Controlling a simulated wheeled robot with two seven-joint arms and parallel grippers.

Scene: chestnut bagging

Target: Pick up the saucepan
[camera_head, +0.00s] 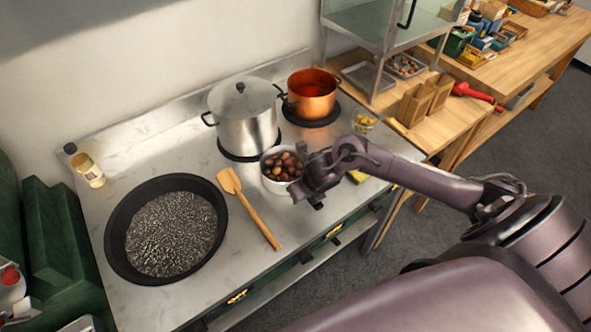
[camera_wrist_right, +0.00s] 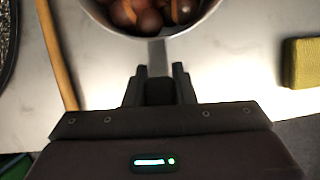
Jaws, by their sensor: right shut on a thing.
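The saucepan (camera_head: 268,182) is a small light metal pan full of brown chestnuts (camera_head: 284,165), near the middle of the steel counter. Its rim and flat handle (camera_wrist_right: 157,52) also show in the right wrist view. My right gripper (camera_wrist_right: 158,72) is shut on the handle, behind the pan's near side. In the head view my right gripper (camera_head: 314,182) is just right of the pan and partly hides it. The pan looks level. I cannot tell whether its base touches the counter. My left gripper is not in view.
A wooden spatula (camera_head: 251,211) lies left of the saucepan, beside a wide black pan (camera_head: 120,255) of dark grains. A lidded steel pot (camera_head: 243,122) and a copper pot (camera_head: 313,97) stand behind. A yellow block (camera_wrist_right: 302,62) lies to the right.

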